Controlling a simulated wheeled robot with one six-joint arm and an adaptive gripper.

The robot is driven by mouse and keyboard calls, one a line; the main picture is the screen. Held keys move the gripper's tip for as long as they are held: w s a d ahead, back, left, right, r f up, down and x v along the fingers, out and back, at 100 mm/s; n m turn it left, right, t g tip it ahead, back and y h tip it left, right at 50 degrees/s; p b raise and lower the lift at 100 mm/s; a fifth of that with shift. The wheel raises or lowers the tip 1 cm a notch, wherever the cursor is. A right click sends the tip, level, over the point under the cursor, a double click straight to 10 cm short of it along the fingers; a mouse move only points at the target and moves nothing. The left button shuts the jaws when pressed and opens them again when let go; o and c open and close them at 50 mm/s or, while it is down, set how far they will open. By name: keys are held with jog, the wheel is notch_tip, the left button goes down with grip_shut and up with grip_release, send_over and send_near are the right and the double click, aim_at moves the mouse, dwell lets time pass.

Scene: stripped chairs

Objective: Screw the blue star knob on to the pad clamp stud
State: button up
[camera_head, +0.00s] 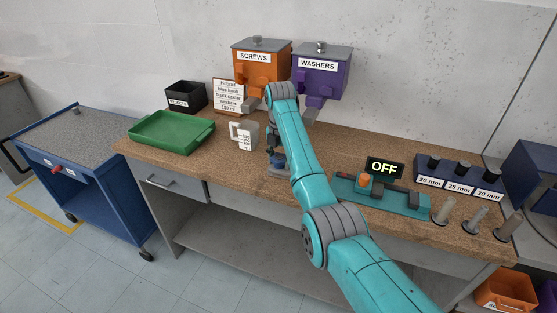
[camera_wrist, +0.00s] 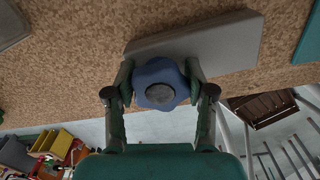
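The blue star knob (camera_wrist: 160,84) sits between the two fingers of my gripper (camera_wrist: 160,80) in the wrist view, with the pads against its sides, so the gripper looks shut on it. A flat grey plate (camera_wrist: 225,45) lies just behind and below the knob, probably the base of the pad clamp. The clamp stud is not visible; the knob hides whatever is under it. In the head view my gripper (camera_head: 277,155) points down at the bench, left of the middle, and a small blue part shows at its tip. I cannot tell whether the knob is on the stud.
SCREWS (camera_head: 262,68) and WASHERS (camera_head: 320,76) dispensers stand behind.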

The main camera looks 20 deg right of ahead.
jog(key=o, duration=0.5)
jog(key=shift+f, duration=0.2)
jog(key=shift+c, duration=0.2)
jog(key=shift+r, duration=0.1)
jog(key=shift+r, duration=1.25)
jog(key=n, duration=0.6)
jog(key=shift+f, duration=0.15)
